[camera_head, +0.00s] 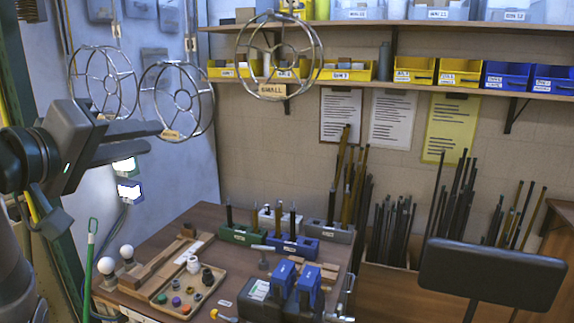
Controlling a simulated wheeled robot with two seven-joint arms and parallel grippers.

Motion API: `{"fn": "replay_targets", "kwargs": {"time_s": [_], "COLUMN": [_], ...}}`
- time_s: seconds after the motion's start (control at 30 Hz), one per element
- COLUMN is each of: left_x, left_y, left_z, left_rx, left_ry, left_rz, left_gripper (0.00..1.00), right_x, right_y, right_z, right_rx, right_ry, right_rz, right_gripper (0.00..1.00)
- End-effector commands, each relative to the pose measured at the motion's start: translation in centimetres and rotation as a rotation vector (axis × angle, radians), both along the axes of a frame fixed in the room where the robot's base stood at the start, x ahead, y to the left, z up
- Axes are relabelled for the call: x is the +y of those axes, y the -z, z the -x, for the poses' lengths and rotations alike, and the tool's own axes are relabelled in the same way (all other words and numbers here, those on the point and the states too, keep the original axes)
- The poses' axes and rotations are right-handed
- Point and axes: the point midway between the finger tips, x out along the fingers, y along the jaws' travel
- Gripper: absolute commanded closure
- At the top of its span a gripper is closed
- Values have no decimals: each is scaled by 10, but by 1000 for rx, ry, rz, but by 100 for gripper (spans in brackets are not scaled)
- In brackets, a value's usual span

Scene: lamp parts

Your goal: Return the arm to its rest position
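My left arm comes in from the left, and its dark gripper (152,138) is raised at the upper left. Its two fingers point right with a gap between them, and I see nothing held in it. The gripper shows in front of the blue-grey wall, just below a hanging wire lamp frame (177,101). It is above and left of the workbench (208,216), apart from the things on it. My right gripper is not in view.
Wire frames hang at the top, one labelled SMALL (272,91). The bench holds a wooden parts tray (178,299), white bulbs (106,266), a green block (243,235) and blue tools (308,282). A dark flat panel (491,275) stands at the right front. Rods lean behind.

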Motion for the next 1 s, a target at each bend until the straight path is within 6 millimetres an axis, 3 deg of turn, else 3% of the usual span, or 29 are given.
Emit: {"fn": "replay_targets", "kwargs": {"time_s": [0.03,0.2,0.47,0.77,1.0], "left_x": [-3,-7,-12,-16,-16], "left_y": [24,97,213,347,448], "left_z": [-8,-27,-34,-7,42], "left_rx": [29,98,208,345,463], "left_ry": [4,6,22,59,107], "left_rz": [-19,-103,-234,-394,-529], "left_gripper": [74,74,74,74,74], "right_x": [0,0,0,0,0], "right_y": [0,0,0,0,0], "right_z": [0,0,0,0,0], "right_rx": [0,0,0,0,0], "right_ry": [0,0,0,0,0], "right_rz": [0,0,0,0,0], "right_gripper": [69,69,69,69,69]}}
